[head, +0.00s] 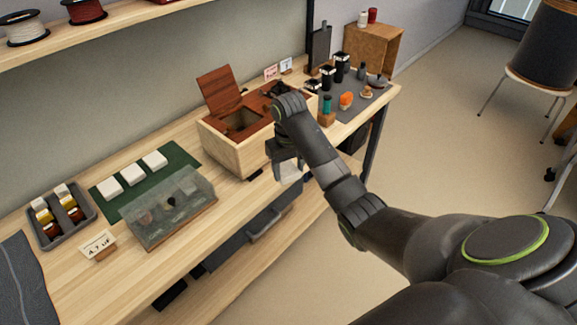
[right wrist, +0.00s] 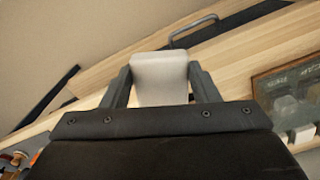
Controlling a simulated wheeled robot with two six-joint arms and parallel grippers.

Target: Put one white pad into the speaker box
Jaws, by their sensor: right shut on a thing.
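My right gripper (head: 287,163) is shut on a white pad (head: 290,173) and holds it in front of the speaker box, near the table's front edge. The right wrist view shows the held white pad (right wrist: 160,78) between the two fingers of the gripper (right wrist: 163,85). The speaker box (head: 226,151) is pale wood with a red-brown top; its small lid stands raised at the left, over an opening. My right arm hides part of the box's right side. Three more white pads (head: 132,175) lie in a row on a green mat (head: 182,157). My left gripper is not in view.
A clear-lidded case (head: 172,212) stands in front of the mat, beside a label card (head: 97,245). A grey tray (head: 60,232) with several parts is at the left. Cups and small items stand on a grey mat (head: 372,98) right of the box.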

